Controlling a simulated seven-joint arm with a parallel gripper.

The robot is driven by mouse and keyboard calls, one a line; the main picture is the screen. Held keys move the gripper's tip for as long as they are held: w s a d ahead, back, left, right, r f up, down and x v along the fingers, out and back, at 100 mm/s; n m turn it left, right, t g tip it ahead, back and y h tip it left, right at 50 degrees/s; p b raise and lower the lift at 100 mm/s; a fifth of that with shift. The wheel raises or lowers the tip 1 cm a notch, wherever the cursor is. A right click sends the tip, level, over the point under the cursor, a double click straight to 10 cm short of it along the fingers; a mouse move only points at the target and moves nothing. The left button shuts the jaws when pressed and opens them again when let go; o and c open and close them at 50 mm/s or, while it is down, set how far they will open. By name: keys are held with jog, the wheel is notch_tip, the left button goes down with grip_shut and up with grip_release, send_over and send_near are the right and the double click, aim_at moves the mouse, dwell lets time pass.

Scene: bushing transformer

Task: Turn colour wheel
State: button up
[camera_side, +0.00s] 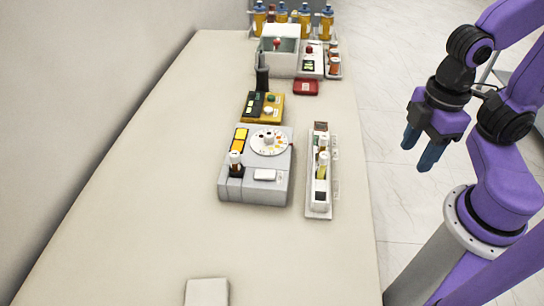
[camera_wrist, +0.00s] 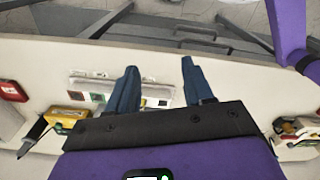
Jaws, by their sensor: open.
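The colour wheel (camera_side: 269,143) is a white disc with coloured marks around its edge and a raised centre knob. It sits on top of a grey device (camera_side: 262,192) on the table in the side view. My gripper (camera_side: 416,158) is open and empty, with blue fingers pointing down. It hangs off the table's right edge, well to the right of the wheel and apart from it. In the wrist view my gripper (camera_wrist: 159,66) shows both fingers spread apart. I cannot make out the wheel there.
A white tray (camera_side: 319,210) with small bottles stands right of the grey device. Behind are a yellow device (camera_side: 276,118), a dark upright handle (camera_side: 262,75), a red box (camera_side: 306,87) and a white box (camera_side: 279,66). The front and left table (camera_side: 130,220) are mostly clear.

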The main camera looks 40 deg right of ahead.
notch_tip(320, 180, up, 10)
jog(key=n, duration=0.2)
send_over(269, 134)
notch_tip(269, 134, down, 17)
jog(key=shift+r, duration=0.1)
dwell(0.3)
grip_shut()
